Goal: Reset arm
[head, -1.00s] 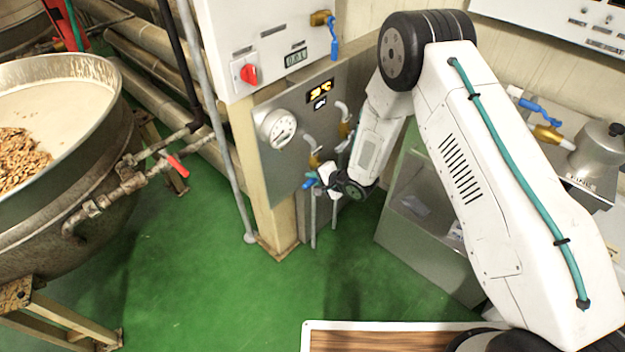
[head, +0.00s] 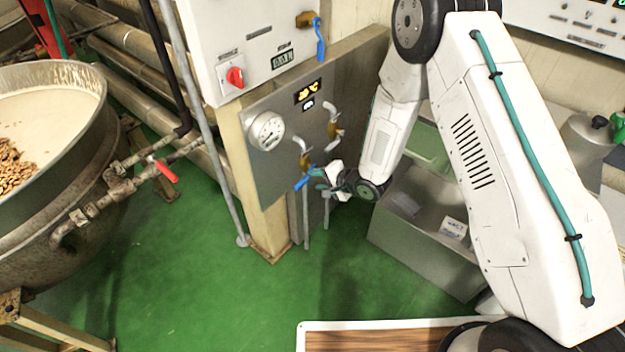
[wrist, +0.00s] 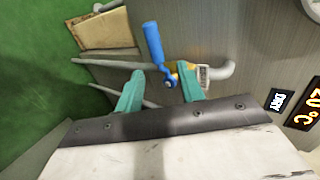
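My arm is raised at the right of the head view, with its forearm hanging down in front of the steel panel. My gripper (head: 318,179) points left at the panel's lower right, close to a valve with a blue handle (head: 303,183). In the wrist view my gripper (wrist: 160,86) has its two teal fingers spread apart with nothing held. The blue handle (wrist: 154,42) shows just beyond and between the fingertips, on a brass valve with a grey pipe. I cannot tell whether a finger touches it.
The steel panel (head: 285,112) carries a gauge (head: 266,131), a lit display and two pipes. A large kettle (head: 70,190) with a red-handled valve (head: 167,172) stands at left. A steel bin (head: 425,235) is at right. Green floor (head: 190,300) is open between.

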